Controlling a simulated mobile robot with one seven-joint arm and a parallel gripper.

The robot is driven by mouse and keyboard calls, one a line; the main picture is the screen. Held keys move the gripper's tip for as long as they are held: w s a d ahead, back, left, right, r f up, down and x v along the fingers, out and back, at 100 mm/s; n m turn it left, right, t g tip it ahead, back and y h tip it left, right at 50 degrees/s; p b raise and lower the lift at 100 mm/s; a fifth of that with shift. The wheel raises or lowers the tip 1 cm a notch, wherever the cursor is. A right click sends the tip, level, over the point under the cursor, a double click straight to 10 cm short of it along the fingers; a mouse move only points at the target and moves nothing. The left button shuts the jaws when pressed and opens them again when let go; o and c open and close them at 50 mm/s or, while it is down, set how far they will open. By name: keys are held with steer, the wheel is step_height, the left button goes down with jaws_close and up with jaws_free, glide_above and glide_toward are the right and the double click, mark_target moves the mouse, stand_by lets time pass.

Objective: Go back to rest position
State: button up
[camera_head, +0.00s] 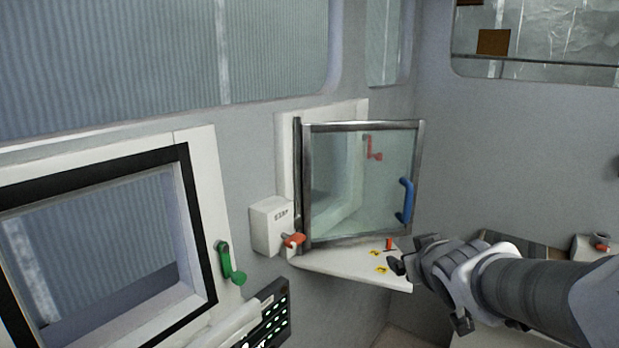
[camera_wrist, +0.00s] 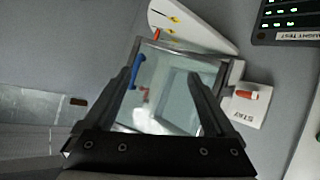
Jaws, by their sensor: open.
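My gripper (camera_head: 403,266) is open and empty, at the right of the head view, beside the lower right of the small window. The glass pane (camera_head: 340,195) has a metal frame and stands swung out from its white surround. A blue handle (camera_head: 405,200) is on its right side. In the wrist view my two fingers (camera_wrist: 155,105) show spread apart, with the glass pane (camera_wrist: 175,85) and blue handle (camera_wrist: 137,72) beyond them. Nothing is between the fingers.
A white shelf (camera_head: 350,268) with yellow labels juts out below the pane, close to my gripper. A white box (camera_head: 267,226) with a red knob (camera_head: 293,240) is left of it. A larger black-edged window (camera_head: 190,170) with a green handle (camera_head: 229,265) is at the left.

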steer(key=s+a+m+g, duration=0.1)
steer(key=s+a+g, duration=0.1)
steer(key=s, duration=0.8)
steer(key=s+a+f+m+g+y, duration=0.1)
steer(key=s+g, duration=0.3)
steer(key=s, duration=0.6)
steer(key=shift+s+a+f+g+p, duration=0.3)
steer(key=shift+a+p, duration=0.15)
